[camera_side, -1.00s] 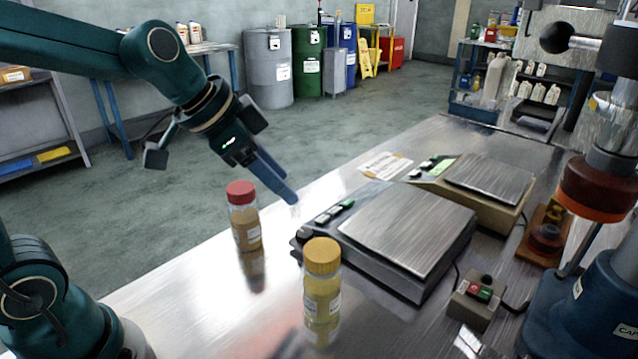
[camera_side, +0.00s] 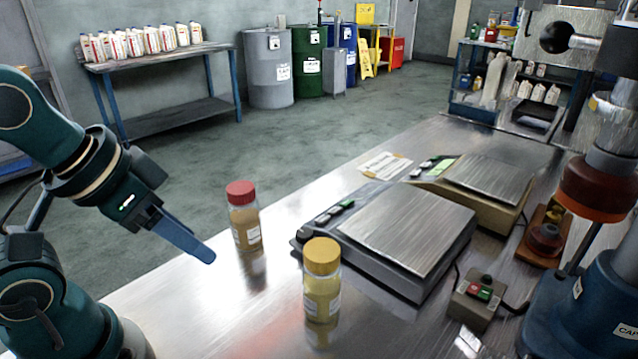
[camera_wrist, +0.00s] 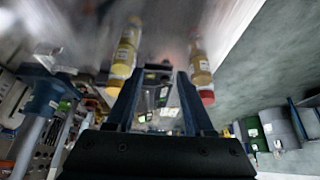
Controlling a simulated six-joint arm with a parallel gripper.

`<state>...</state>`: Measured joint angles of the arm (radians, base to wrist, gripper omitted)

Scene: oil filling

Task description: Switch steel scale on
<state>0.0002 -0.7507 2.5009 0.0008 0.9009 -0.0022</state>
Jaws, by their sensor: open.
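The grey steel scale (camera_side: 408,232) sits on the metal table with a brushed square pan. A strip of buttons and a small green display (camera_side: 345,205) runs along its left edge, with a dark round knob (camera_side: 304,232) at the near-left corner. I cannot tell if it is on. My gripper (camera_side: 205,255) hangs left of the scale, well apart from it, tilted down near the table's left edge. It is empty; in the wrist view its two fingers (camera_wrist: 158,85) stand apart. The wrist view is blurred, and a dark shape between the fingers may be the scale.
A red-capped jar (camera_side: 244,220) stands between my gripper and the scale. A yellow-capped jar (camera_side: 322,285) stands at the scale's near-left corner. A beige scale (camera_side: 480,185) stands behind. A red-and-green button box (camera_side: 478,298) and blue press (camera_side: 590,310) are on the right.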

